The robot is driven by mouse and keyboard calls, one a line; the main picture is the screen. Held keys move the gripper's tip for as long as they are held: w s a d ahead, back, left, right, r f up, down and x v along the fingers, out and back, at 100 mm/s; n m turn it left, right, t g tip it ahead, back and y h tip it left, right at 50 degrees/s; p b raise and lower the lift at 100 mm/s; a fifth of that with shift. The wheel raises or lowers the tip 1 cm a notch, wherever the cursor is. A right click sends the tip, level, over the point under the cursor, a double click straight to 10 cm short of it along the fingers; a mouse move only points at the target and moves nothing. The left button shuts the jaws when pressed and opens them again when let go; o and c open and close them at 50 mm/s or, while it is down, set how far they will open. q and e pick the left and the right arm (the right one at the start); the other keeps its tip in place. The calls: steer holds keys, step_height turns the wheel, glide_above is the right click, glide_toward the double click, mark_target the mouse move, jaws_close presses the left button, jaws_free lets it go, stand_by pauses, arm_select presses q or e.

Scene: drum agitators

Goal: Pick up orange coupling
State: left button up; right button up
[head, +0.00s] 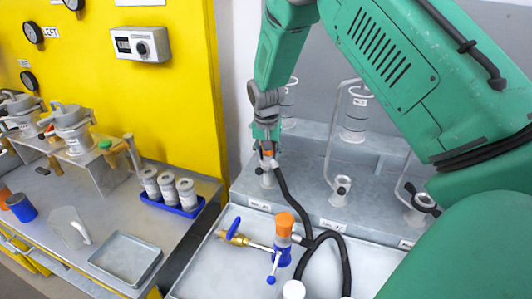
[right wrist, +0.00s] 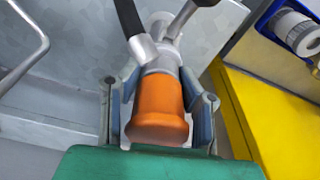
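The orange coupling (right wrist: 158,108) sits between the fingers of my right gripper (right wrist: 160,100) in the right wrist view. It is joined to a grey metal fitting (right wrist: 160,58) with a black hose. A finger stands close along each side of the coupling; whether both press on it cannot be told. A second orange cap (head: 284,224) sits on a blue and white valve nearer the front. My left gripper is not in view.
A black hose (head: 292,202) runs from the coupling to the front tray. Bent metal pipes and glass cylinders (head: 357,115) stand right of the gripper. Left is a metal table with a blue rack (head: 172,205) of canisters and an empty tray (head: 126,257), before a yellow wall panel.

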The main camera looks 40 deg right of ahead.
steer(key=shift+w, duration=0.1)
jaws_close()
steer(key=shift+d, duration=0.4)
steer(key=shift+w+r, duration=0.1)
steer(key=shift+r, duration=0.1)
steer(key=r, duration=0.5)
steer(key=r+b, duration=0.1)
steer(key=r, duration=0.2)
steer(key=shift+d+r, duration=0.15)
steer(key=shift+d, duration=0.15)
steer(key=shift+a+r, duration=0.1)
steer(key=shift+r, duration=0.35)
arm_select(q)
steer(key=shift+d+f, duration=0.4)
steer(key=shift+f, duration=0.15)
arm_select(e)
steer(key=shift+a+r, duration=0.1)
steer(key=shift+a, duration=0.25)
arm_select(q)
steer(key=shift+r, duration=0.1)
